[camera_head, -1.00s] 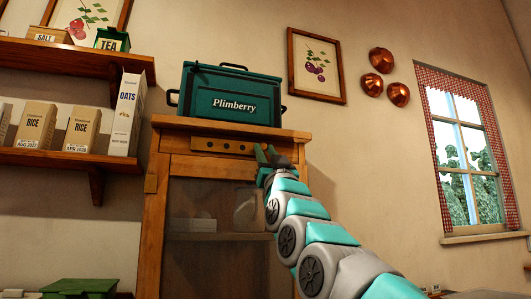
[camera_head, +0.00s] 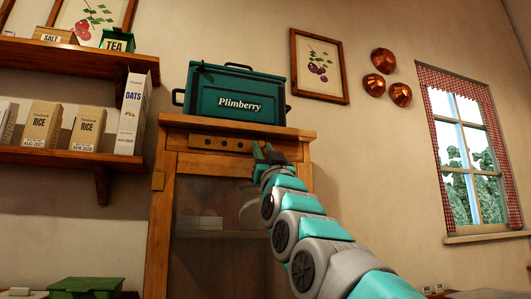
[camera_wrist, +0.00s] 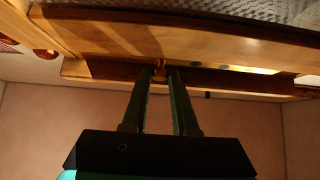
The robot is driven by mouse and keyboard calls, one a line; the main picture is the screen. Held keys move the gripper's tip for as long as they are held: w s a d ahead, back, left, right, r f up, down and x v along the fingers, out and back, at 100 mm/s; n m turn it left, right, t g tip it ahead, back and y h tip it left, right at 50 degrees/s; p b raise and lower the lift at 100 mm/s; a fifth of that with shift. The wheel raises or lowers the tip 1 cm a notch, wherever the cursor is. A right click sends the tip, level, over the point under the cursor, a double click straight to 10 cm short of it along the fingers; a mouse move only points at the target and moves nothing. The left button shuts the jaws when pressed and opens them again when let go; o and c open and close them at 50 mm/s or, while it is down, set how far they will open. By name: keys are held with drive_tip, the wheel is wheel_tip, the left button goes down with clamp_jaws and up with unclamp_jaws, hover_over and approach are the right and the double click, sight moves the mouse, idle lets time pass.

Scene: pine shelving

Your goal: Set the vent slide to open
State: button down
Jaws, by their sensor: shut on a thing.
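The vent slide (camera_head: 222,143) is a wooden strip with a row of dark holes, set across the top front of the pine cabinet (camera_head: 164,215). My gripper (camera_head: 262,153) is at the right end of the strip in the head view, and hides that end. In the wrist view my gripper (camera_wrist: 159,72) has its two fingers close around a small brass knob (camera_wrist: 159,66) on the slide.
A green Plimberry box (camera_head: 235,97) stands on top of the cabinet, just above the slide. Shelves with rice boxes (camera_head: 87,128) and an oats carton (camera_head: 132,113) are at the left. The wall right of the cabinet is clear below a framed picture (camera_head: 319,66).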

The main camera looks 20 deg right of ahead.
drive_tip(key=c, duration=0.7)
unclamp_jaws()
drive_tip(key=shift+a, duration=0.25)
drive_tip(key=shift+f, duration=0.1)
drive_tip(key=b+v, duration=0.1)
drive_tip(key=v, duration=0.6)
drive_tip(key=shift+s+f+b, duration=0.25)
drive_tip(key=shift+s+b, duration=0.05)
drive_tip(key=shift+s, duration=0.1)
